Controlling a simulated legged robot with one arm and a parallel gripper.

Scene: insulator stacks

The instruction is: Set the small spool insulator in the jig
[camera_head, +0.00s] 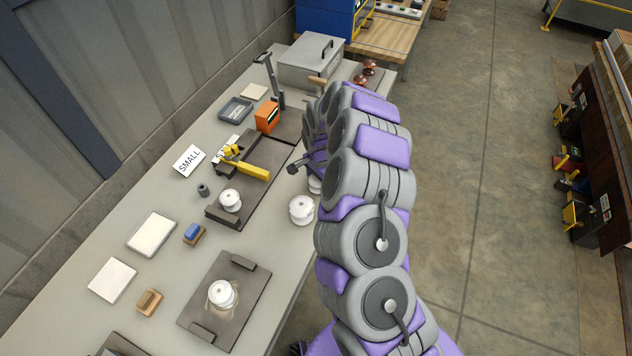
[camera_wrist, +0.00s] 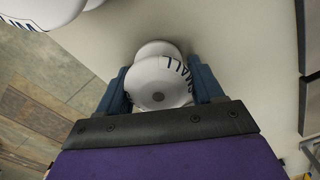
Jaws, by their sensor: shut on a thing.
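The small spool insulator (camera_wrist: 158,82) is white, with dark lettering reading "MALL" in the wrist view. My gripper (camera_wrist: 160,88) is shut on it, one blue finger on each side. In the head view a white spool (camera_head: 315,185) shows partly behind my arm, and the gripper's fingers are hidden there. A dark base plate (camera_head: 268,157) with a yellow-handled clamp (camera_head: 250,169) lies to the left, beside a "SMALL" sign (camera_head: 188,161); it looks like the jig. A white spool (camera_head: 230,200) stands at its near end.
A larger white spool (camera_head: 302,210) stands near the table's right edge; it also shows at the wrist view's top left (camera_wrist: 40,10). A second dark plate (camera_head: 250,307) bears another white spool (camera_head: 222,294). An orange block (camera_head: 267,117) and grey post (camera_head: 272,80) stand beyond the clamp.

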